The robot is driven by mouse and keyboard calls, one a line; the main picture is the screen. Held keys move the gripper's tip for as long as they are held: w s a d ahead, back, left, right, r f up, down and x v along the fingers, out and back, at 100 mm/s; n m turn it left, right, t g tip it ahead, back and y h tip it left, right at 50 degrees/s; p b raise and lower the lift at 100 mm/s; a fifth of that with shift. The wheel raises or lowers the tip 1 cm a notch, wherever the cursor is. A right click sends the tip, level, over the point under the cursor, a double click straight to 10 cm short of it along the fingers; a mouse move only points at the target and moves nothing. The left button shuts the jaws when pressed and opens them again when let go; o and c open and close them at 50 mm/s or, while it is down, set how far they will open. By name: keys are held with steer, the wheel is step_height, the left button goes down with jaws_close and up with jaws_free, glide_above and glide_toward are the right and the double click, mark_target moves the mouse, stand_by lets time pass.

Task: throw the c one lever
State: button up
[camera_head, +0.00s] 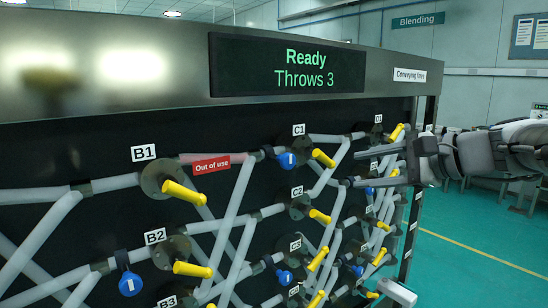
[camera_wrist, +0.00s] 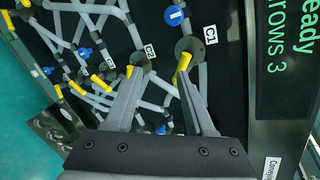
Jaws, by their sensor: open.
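The C1 lever (camera_head: 324,158) is a yellow handle on a round grey hub beneath the C1 label (camera_head: 299,130), slanting down to the right. In the wrist view the C1 lever (camera_wrist: 182,66) shows beside the right fingertip, its lower end on the inner side of that finger. Whether they touch cannot be told. My gripper (camera_head: 358,169) reaches in from the right, its fingers pointing left towards the panel. In the wrist view my gripper (camera_wrist: 158,84) is open with nothing held between its fingers.
A display (camera_head: 287,66) above the panel reads "Ready, Throws 3". Other yellow levers, such as C2 (camera_head: 320,216) and B1 (camera_head: 184,193), and white pipes crowd the black panel. A red "Out of use" tag (camera_head: 211,165) hangs near B1. Green floor (camera_head: 470,250) is open at right.

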mark_target(326, 159)
steer(key=d+r+m+t, duration=0.2)
steer(key=d+m, duration=0.1)
steer(key=d, duration=0.1)
steer(key=shift+n, duration=0.3)
steer(key=p+x, duration=0.1)
steer(key=x, duration=1.6)
steer(key=shift+w+d+p, duration=0.1)
steer(key=shift+w+p, duration=0.1)
steer(key=shift+p, duration=0.1)
jaws_close()
